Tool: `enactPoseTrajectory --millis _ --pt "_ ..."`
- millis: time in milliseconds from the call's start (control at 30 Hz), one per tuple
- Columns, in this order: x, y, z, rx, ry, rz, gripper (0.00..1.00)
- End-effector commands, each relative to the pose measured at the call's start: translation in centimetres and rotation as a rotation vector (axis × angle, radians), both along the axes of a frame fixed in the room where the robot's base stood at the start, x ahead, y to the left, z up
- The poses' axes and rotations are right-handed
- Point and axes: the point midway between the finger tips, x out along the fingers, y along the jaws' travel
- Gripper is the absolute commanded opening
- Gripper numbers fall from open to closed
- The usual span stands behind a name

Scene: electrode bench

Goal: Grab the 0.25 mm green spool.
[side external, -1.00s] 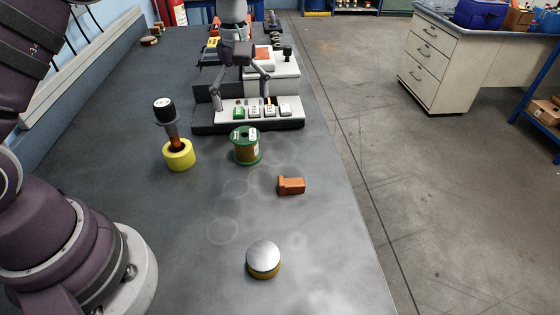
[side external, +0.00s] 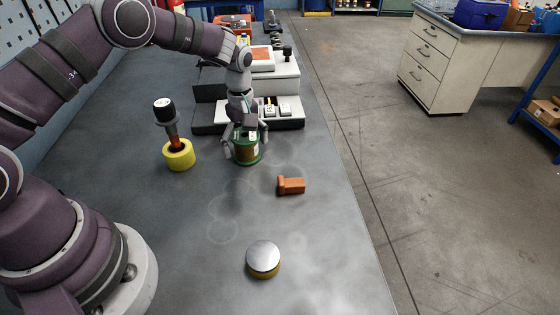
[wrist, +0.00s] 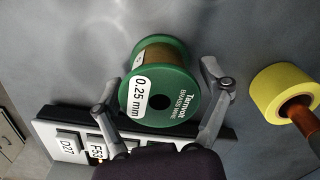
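The green spool (side external: 247,152) stands upright on the bench with brass-coloured wire between its flanges. In the wrist view the spool (wrist: 176,100) shows its top face with a white "0.25 mm" label and "Brass wire" lettering. My gripper (side external: 240,152) is low over the spool in the side view. In the wrist view my gripper (wrist: 163,88) has its two fingers spread, one on each side of the spool. The fingers look close to the flange; contact cannot be made out.
A yellow roll (side external: 179,154) with a black-topped tool stands left of the spool. An orange block (side external: 291,185) and a silver-topped round tin (side external: 263,258) lie nearer the camera. A stepped white stand (side external: 285,110) with labelled tiles is just behind.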

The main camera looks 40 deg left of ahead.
Motion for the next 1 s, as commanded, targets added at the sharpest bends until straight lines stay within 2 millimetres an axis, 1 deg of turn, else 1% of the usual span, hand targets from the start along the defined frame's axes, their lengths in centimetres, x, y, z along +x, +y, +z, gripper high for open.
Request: enactPoseTrajectory --millis 33,300,400,800,900,967,1000 --pt "0.0 0.0 0.0 0.0 0.0 0.0 0.66" --pt "0.0 0.0 0.0 0.0 0.0 0.0 0.31" --pt "0.0 0.0 0.0 0.0 0.0 0.0 0.2" --pt "0.1 0.0 0.3 0.0 -0.003 0.0 0.2" --pt "0.1 0.0 1.1 0.0 -0.004 0.001 0.2" --pt "0.1 0.0 1.9 0.0 -0.005 0.002 0.2" --pt "0.2 0.0 2.7 -0.001 -0.006 0.002 0.19"
